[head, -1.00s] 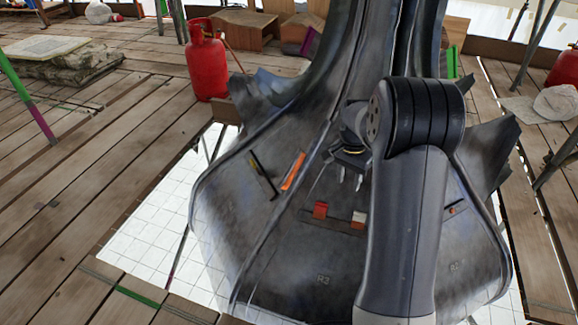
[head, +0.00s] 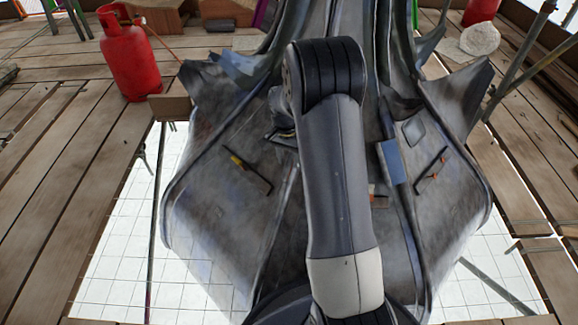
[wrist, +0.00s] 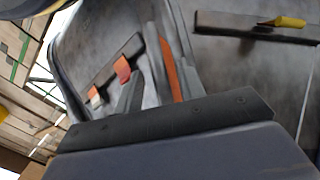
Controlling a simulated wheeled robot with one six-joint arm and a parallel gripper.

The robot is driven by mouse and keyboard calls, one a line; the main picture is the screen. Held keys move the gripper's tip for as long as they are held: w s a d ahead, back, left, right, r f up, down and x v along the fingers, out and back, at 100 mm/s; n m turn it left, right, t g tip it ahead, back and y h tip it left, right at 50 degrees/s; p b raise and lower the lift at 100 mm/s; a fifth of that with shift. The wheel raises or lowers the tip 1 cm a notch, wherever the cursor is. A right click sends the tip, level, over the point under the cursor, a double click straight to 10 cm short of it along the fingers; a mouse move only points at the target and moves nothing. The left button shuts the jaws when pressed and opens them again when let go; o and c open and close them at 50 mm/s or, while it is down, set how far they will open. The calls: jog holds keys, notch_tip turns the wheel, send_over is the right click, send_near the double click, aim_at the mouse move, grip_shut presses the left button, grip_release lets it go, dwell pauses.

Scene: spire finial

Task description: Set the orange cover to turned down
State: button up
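An orange-red flap (wrist: 122,68), which looks like the orange cover, stands out from a dark bar (wrist: 104,76) in the wrist view, beside a small white piece (wrist: 93,95). My gripper (wrist: 156,77) has two grey fingers apart, with nothing visibly held. The flap is just left of the left finger; I cannot tell if they touch. In the head view the fingers are hidden behind my arm.
A dark bar with a yellow piece (wrist: 287,22) is at the upper right of the wrist view; the yellow piece (head: 236,160) also shows in the head view. A blue panel (head: 391,162) sits on a rib of the grey finial (head: 215,235). A red gas cylinder (head: 131,55) stands on planks.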

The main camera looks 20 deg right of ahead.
jog(key=shift+f, duration=0.9)
jog(key=shift+c, duration=0.2)
grip_shut()
